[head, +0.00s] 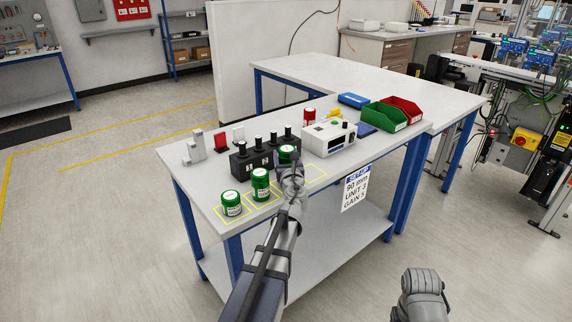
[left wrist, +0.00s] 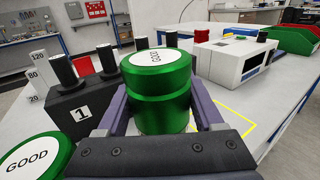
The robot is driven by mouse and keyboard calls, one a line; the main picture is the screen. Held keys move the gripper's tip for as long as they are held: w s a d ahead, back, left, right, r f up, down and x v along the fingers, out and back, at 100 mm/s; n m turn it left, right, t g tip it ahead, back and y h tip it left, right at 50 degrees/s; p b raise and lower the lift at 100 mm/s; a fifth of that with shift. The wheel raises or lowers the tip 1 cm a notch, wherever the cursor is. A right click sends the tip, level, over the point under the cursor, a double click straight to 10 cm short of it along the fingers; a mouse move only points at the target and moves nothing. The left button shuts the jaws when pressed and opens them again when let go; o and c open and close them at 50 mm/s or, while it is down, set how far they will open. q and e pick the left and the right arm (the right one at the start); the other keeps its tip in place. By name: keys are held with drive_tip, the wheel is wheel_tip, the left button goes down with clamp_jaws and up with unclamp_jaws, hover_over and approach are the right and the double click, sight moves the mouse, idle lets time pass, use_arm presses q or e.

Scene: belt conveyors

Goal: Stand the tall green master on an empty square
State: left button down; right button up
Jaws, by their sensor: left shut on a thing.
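My left gripper (head: 289,166) is shut on a green master (head: 287,151) with a white top. In the left wrist view this master (left wrist: 158,100) is upright between the fingers, its top label reading GOOD. Whether its base touches the table is hidden. Two other green masters stand on yellow-outlined squares to the left: a front one (head: 231,204) and a taller-looking one (head: 261,186). An empty yellow square (head: 316,172) lies right of the gripper; a yellow outline also shows right of the held master in the left wrist view (left wrist: 238,103). My right gripper (head: 420,292) is low at right, its fingers unclear.
A black block with several black-topped gauges (head: 250,163) stands close behind the held master. A white instrument (head: 328,137), a red cylinder (head: 309,116), green bin (head: 384,116) and red bin (head: 402,107) are farther right. A set-up sign (head: 356,188) hangs on the table's front edge.

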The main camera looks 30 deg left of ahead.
use_arm(q)
drive_tip(key=shift+f, duration=0.25)
unclamp_jaws()
drive_tip(key=shift+f, duration=0.15)
drive_tip(key=shift+r, duration=0.2)
